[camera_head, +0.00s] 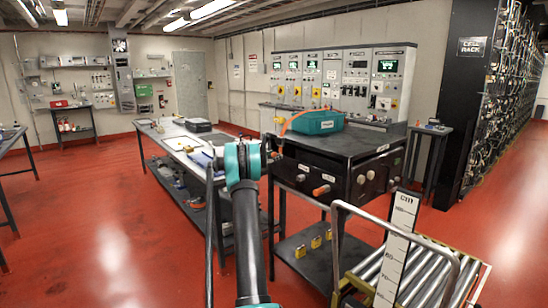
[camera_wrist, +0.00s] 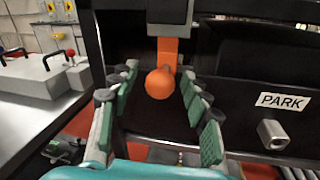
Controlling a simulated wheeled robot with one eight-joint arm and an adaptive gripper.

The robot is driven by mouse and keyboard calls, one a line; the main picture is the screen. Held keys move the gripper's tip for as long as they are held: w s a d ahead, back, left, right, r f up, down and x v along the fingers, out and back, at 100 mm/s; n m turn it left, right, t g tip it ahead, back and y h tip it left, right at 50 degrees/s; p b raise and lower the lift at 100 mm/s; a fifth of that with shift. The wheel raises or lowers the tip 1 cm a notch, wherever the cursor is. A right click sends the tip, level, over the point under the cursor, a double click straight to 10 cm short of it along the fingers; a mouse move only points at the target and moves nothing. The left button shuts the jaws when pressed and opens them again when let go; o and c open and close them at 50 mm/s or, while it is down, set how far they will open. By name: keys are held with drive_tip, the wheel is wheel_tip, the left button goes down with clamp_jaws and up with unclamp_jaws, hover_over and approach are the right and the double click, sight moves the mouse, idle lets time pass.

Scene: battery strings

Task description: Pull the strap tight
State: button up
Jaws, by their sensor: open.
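In the wrist view an orange strap (camera_wrist: 167,52) hangs down in front of a dark recess and ends in a round orange ball (camera_wrist: 159,84). My gripper (camera_wrist: 158,76) is open, with its green-padded fingers on either side of the ball. A gap shows between the ball and the fingers on both sides. In the head view the orange strap (camera_head: 300,116) runs over a teal case (camera_head: 316,122) on a black bench (camera_head: 345,143). My arm hides part of the bench's left side there, and the ball is not clear in that view.
A white PARK label (camera_wrist: 283,101) and a metal socket (camera_wrist: 272,134) are on the black front to the right. A roller cart (camera_head: 425,275) stands at the right front. Open red floor (camera_head: 90,230) lies at left.

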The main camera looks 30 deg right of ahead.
drive_tip(key=shift+c, duration=0.6)
clamp_jaws()
wheel_tip(320, 180, down, 8)
drive_tip(key=shift+r, duration=0.25)
drive_tip(key=shift+o, duration=0.6)
unclamp_jaws()
